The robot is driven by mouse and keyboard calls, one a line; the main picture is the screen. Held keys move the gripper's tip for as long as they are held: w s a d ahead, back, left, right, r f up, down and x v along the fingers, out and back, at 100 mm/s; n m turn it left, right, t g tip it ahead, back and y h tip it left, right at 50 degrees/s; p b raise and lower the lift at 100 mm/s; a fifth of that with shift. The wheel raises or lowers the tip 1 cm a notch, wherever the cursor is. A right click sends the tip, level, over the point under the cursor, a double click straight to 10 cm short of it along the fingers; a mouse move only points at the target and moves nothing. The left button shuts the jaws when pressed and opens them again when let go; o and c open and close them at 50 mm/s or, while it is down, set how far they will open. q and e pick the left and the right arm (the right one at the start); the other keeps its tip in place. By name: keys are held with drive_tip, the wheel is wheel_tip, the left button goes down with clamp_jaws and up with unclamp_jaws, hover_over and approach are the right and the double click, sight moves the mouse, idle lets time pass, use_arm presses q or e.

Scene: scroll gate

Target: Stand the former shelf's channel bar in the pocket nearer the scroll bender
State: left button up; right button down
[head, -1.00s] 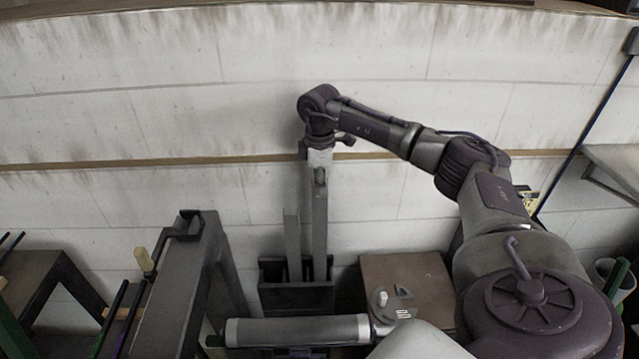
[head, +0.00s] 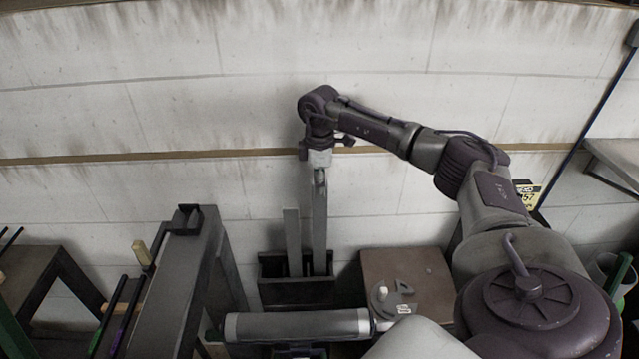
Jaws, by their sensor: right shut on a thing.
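A tall grey channel bar (head: 320,215) stands upright at the rack (head: 298,293). My right gripper (head: 320,152) is shut on its top end from above. The bar's lower part goes down into the rack's right pocket, the one nearer the scroll bender (head: 393,300); its foot is hidden behind the front wall. A shorter grey bar (head: 292,240) stands in the left pocket. The scroll bender, a grey plate with a pale post, sits on a brown block right of the rack. My left gripper is not in view.
A dark metal stand (head: 178,285) with a handle on top is close on the left. A grey cylinder (head: 297,328) lies across the front of the rack. The brown block (head: 412,267) is to the right. The pale wall behind is clear.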

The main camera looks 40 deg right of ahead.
drive_tip(key=shift+f+b, duration=2.15)
drive_tip(key=shift+f, duration=1.7)
idle(0.3)
drive_tip(key=shift+c, duration=2.1)
unclamp_jaws()
drive_tip(key=shift+o, duration=0.2)
drive_tip(key=shift+r, duration=0.1)
wheel_tip(320, 180, up, 7)
drive_tip(key=p, duration=0.6)
hover_over(319, 207)
drive_tip(key=shift+w+d, duration=0.35)
drive_tip(key=shift+d, duration=0.1)
drive_tip(key=shift+f, duration=0.2)
